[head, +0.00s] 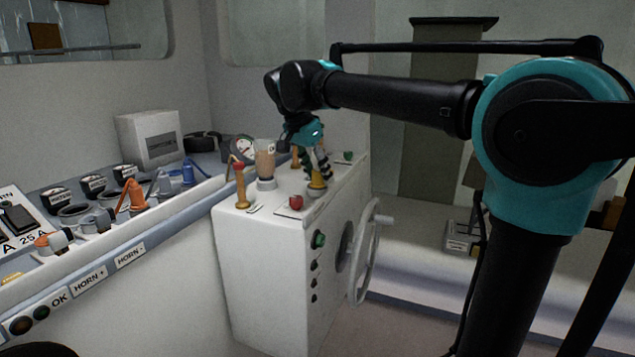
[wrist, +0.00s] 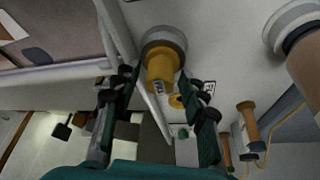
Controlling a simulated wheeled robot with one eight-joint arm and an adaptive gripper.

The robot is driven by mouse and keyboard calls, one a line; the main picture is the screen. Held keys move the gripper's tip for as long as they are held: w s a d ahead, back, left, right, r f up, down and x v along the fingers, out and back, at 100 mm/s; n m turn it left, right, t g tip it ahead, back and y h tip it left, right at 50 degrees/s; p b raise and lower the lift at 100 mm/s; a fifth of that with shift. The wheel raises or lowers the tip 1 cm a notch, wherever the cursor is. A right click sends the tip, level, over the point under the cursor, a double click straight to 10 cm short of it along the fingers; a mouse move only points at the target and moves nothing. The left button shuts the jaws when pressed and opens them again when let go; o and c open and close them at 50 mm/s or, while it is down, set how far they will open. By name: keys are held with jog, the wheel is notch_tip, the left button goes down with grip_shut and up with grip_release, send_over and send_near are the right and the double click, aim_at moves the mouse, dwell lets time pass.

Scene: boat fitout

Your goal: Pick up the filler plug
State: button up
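A brass-yellow plug, which looks like the filler plug (wrist: 160,68), stands in a grey round collar in the wrist view. In the head view the plug (head: 317,190) is on top of the white console, near its right edge, partly hidden by my fingers. My gripper (head: 318,177) points down over it. In the wrist view my gripper (wrist: 159,80) is open, with one finger on each side of the plug. A gap seems to show between each fingertip and the plug, so it looks seated and not held.
The white console (head: 262,270) also bears a brass lever with a red ball (head: 240,188), a jar (head: 265,165), a red knob (head: 296,202) and a green knob (head: 347,156). A handwheel (head: 368,255) sticks out on its right side. A crowded switch panel (head: 75,240) lies left.

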aim_at(318, 170)
jog(key=c, duration=0.8)
grip_shut()
notch_tip(318, 170, up, 20)
dwell(0.4)
